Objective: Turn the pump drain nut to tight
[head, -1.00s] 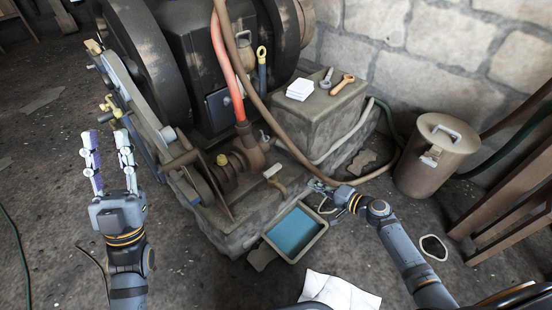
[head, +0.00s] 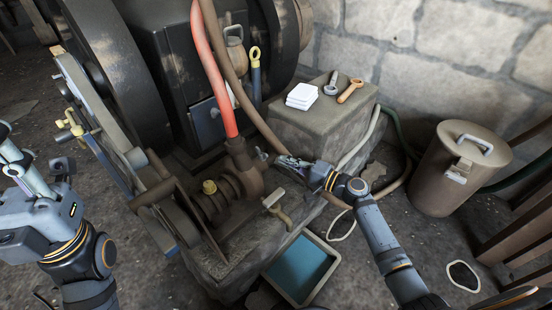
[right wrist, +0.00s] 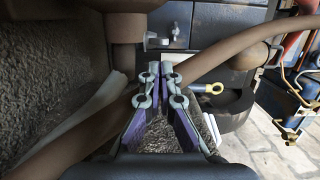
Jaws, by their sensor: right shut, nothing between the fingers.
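The pump (head: 226,190) is a rusty brown body low on the engine's near side, with a yellow cap (head: 209,187) on it and a red hose rising from its pipe. I cannot pick out the drain nut for certain. A small grey fitting with a handle (right wrist: 157,41) sticks out beside the brown pipe (right wrist: 126,28) in the right wrist view. My right gripper (head: 283,160) is shut and empty, just right of the pump's pipe; its closed fingertips (right wrist: 160,72) are apart from the fitting. My left gripper (head: 40,165) is open and empty at the left edge.
A tan-handled tap (head: 274,198) sits above a tray of blue liquid (head: 302,268). A stone block (head: 320,128) holds white cloths (head: 302,96) and tools. A brown hose passes close to my right gripper. A lidded can (head: 455,180) stands at the right.

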